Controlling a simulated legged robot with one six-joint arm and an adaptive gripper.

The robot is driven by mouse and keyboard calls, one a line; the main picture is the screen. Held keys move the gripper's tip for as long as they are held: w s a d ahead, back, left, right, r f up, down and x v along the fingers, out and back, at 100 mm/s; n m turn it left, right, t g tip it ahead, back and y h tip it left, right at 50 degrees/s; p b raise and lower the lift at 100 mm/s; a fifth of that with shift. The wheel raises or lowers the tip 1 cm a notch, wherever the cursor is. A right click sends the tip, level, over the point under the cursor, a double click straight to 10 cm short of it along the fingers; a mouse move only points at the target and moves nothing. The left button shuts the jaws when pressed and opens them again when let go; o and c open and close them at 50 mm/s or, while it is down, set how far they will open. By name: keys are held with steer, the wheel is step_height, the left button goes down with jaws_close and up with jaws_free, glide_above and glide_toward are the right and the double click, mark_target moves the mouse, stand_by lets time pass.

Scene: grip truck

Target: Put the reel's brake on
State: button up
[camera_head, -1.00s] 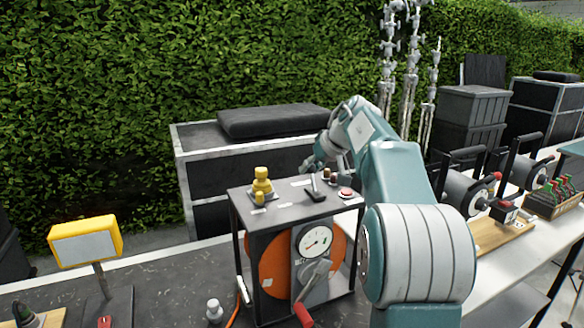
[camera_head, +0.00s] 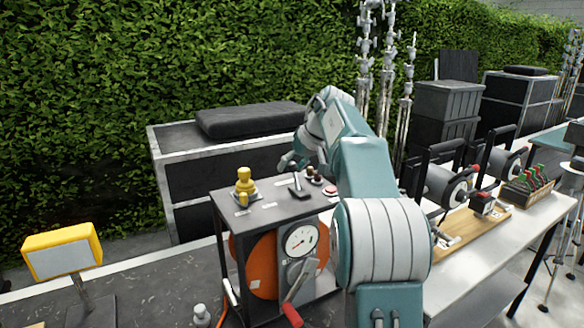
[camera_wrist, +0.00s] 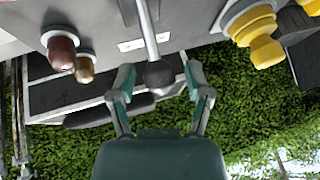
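The orange reel (camera_head: 262,268) stands inside a dark frame with a grey top (camera_head: 232,217). A dial gauge (camera_head: 301,240) and a crank with a red grip (camera_head: 292,315) are on its front. A lever (camera_head: 298,186) on a dark base rises from the top. In the wrist view, the lever's pale shaft (camera_wrist: 147,28) ends in a dark ball knob (camera_wrist: 158,77). My gripper (camera_wrist: 160,76) is open, with one finger on each side of the knob and gaps visible. In the head view, my gripper (camera_head: 288,162) is just behind the lever; its fingertips are small there.
A yellow fitting (camera_head: 244,182) stands on the top, left of the lever. Dark red and brown knobs (camera_wrist: 61,53) and a red button (camera_head: 330,190) are to its right. A yellow sign (camera_head: 62,253) is at the left. Other reels (camera_head: 445,185) stand on the right-hand bench.

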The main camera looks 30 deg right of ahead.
steer(key=shift+s+d, duration=0.1)
steer(key=v, duration=1.1)
steer(key=shift+r, duration=0.3)
steer(key=shift+d, duration=0.1)
